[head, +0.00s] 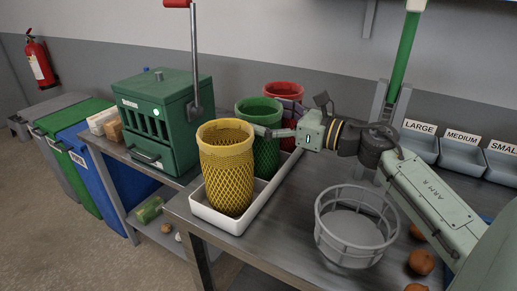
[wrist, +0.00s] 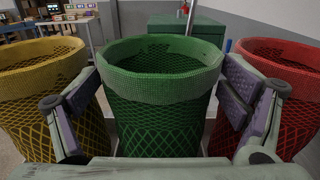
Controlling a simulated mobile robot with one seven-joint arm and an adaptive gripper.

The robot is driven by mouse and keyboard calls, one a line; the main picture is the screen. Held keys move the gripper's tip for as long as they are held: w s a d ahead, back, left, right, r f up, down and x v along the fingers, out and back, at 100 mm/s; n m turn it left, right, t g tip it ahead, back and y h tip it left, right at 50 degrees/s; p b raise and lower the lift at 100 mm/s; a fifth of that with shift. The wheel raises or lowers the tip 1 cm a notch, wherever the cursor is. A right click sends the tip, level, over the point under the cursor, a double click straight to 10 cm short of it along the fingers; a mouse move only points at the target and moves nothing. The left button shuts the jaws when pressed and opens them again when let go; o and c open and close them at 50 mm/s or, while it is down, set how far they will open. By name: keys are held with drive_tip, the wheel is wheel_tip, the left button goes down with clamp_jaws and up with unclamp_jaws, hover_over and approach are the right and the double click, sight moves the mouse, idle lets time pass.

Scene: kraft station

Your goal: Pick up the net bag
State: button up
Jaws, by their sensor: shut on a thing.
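Three net bags stand upright in a row in a white tray (head: 236,222): a yellow one (head: 228,180) in front, a green one (head: 265,155) in the middle and a red one (head: 284,88) at the back. My gripper (head: 275,118) reaches in from the right at the green bag's upper part. In the wrist view, the green bag (wrist: 160,105) is central between my two fingers, with the yellow bag (wrist: 35,100) on the left and the red one (wrist: 290,90) on the right. My gripper is shut on the green bag below its rim; the pads' contact faces are partly hidden.
A grey round basket (head: 355,232) stands on the table right of the tray, with onions (head: 421,262) beside it. A green machine (head: 160,115) with a lever is at left. Bins labelled LARGE (head: 420,145), MEDIUM and SMALL stand behind at right.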

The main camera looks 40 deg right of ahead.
drive_tip(key=c, duration=0.4)
drive_tip(key=shift+r, duration=0.1)
